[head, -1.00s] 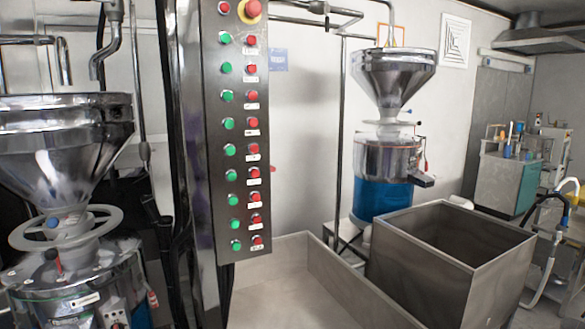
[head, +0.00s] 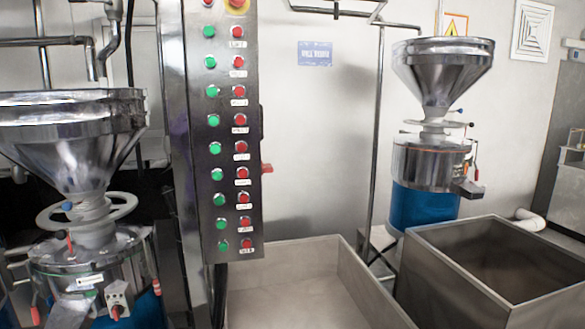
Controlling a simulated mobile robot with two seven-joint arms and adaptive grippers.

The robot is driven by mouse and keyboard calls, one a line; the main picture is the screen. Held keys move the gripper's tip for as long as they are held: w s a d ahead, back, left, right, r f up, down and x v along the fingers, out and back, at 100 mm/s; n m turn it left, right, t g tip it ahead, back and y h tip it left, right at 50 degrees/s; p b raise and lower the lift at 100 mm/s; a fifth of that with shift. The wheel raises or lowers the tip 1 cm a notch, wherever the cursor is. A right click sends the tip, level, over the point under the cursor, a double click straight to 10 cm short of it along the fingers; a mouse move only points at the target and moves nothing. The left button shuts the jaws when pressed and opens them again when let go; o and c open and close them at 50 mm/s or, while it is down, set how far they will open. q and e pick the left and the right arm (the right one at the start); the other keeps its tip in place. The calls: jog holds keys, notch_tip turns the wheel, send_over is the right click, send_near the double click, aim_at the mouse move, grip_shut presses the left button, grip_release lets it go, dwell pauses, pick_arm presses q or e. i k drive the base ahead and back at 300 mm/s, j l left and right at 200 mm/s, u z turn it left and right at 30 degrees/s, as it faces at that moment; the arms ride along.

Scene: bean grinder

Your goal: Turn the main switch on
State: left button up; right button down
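A tall metal control panel (head: 226,130) stands left of centre, with a column of green buttons and a column of red buttons, each row with a small label. Part of a red button in a yellow ring (head: 237,4) shows at the panel's top, cut off by the picture edge. Neither gripper is in view.
A grinder with a steel hopper (head: 75,140) stands close at left, with a small red-knobbed switch box (head: 117,300). Another grinder with a blue base (head: 425,205) stands at right behind an open metal bin (head: 495,235). A low metal trough (head: 290,285) lies right of the panel.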

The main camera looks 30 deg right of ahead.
aim_at(266, 167)
jog(key=l, duration=0.55)
jog(key=i+l, duration=0.15)
jog(key=l, duration=0.35)
jog(key=i+l, duration=0.6)
jog(key=l, duration=0.25)
